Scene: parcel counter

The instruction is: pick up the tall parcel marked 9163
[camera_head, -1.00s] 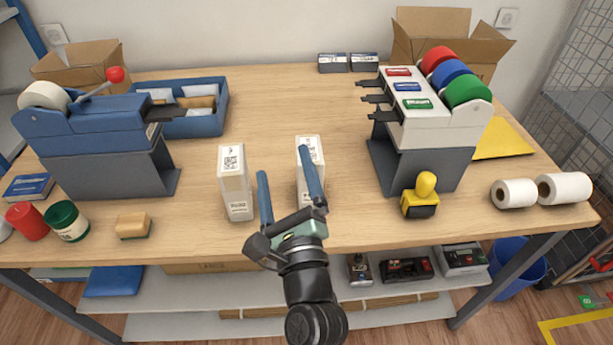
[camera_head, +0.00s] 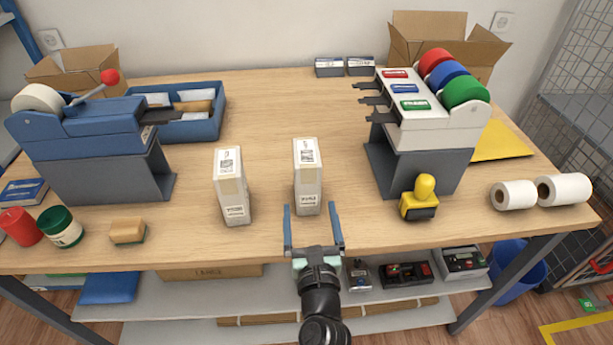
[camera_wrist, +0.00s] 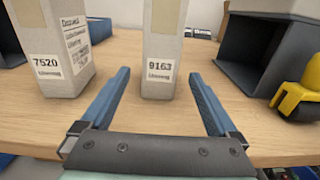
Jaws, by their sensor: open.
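The tall white parcel marked 9163 (camera_head: 308,180) stands upright on the counter; its number label reads clearly in the wrist view (camera_wrist: 161,60). My gripper (camera_head: 313,208) is open and empty at the counter's front edge. In the wrist view its two blue fingers (camera_wrist: 160,78) point toward the parcel, which stands between their lines, just beyond the tips, not visibly gripped. A similar parcel marked 7520 (camera_wrist: 58,50) stands upright to the left, also in the head view (camera_head: 232,190). The top of 9163 is cut off in the wrist view.
A yellow stamp (camera_head: 420,198) and the tape dispenser with coloured rolls (camera_head: 430,120) stand right of the parcels. A sponge (camera_head: 127,230), jars and a blue dispenser (camera_head: 85,140) are at left. The wooden counter (camera_head: 270,115) is clear behind the parcels.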

